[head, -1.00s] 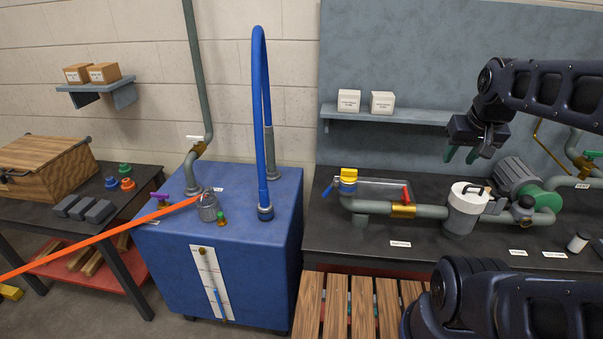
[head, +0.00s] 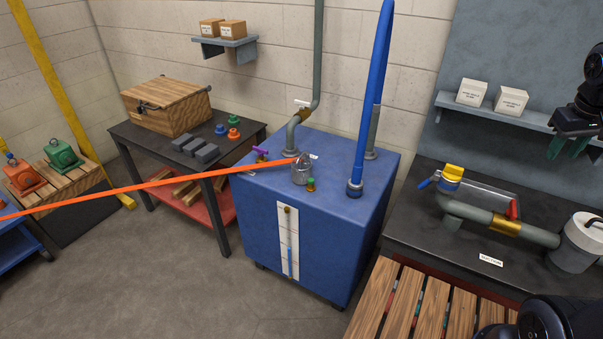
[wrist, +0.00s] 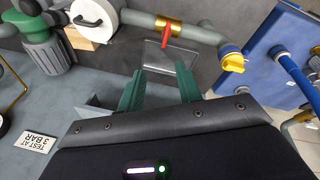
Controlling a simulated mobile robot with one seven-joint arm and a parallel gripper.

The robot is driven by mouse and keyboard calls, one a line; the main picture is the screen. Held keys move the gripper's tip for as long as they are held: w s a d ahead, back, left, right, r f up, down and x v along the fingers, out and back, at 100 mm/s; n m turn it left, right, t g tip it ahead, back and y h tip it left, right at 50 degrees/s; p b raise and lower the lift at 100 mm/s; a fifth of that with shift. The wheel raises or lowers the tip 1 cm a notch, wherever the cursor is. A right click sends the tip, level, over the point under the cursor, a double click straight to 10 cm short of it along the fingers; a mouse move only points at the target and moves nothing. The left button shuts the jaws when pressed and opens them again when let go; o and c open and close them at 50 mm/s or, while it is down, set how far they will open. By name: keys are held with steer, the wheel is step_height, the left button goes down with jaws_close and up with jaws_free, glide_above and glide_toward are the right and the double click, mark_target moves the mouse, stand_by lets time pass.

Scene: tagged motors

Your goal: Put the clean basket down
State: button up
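A grey mesh-like basket (head: 301,170) with a looped handle stands upright on top of the blue tank (head: 340,215), in the head view. It looks like the clean basket, and nothing holds it. My gripper (head: 577,150) is at the right edge of the head view, above the dark bench and well away from the basket. In the wrist view my gripper (wrist: 160,90) has its two green fingers apart with nothing between them. The basket does not show in the wrist view.
An orange strap (head: 130,188) runs across to the tank top near the basket. The pipe bench (head: 420,225) carries a white-lidded housing (head: 575,245). A slatted wooden surface (head: 400,310) is in front. Floor at left is clear.

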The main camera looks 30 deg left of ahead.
steer(key=w+a+f+n+h, duration=0.25)
steer(key=w+a+f, duration=0.2)
steer(key=a, duration=0.35)
steer(key=w+a+f+n+t+h, duration=0.1)
steer(key=w+a+f+n, duration=0.25)
steer(key=w+a, duration=0.35)
steer(key=w+a+f+n+h, duration=0.1)
steer(key=w+a+f+n, duration=0.25)
steer(key=a, duration=0.55)
steer(key=a+f+n+t+h, duration=0.25)
steer(key=a+f+n, duration=0.2)
steer(key=a, duration=0.65)
steer(key=n+t+y, duration=0.8)
steer(key=n+t, duration=0.4)
steer(key=n, duration=0.3)
glide_toward(299, 159)
steer(key=shift+w, duration=2.75)
steer(key=w, duration=0.4)
steer(key=shift+w+a+f, duration=0.1)
steer(key=shift+w+f, duration=0.05)
steer(key=shift+w, duration=0.45)
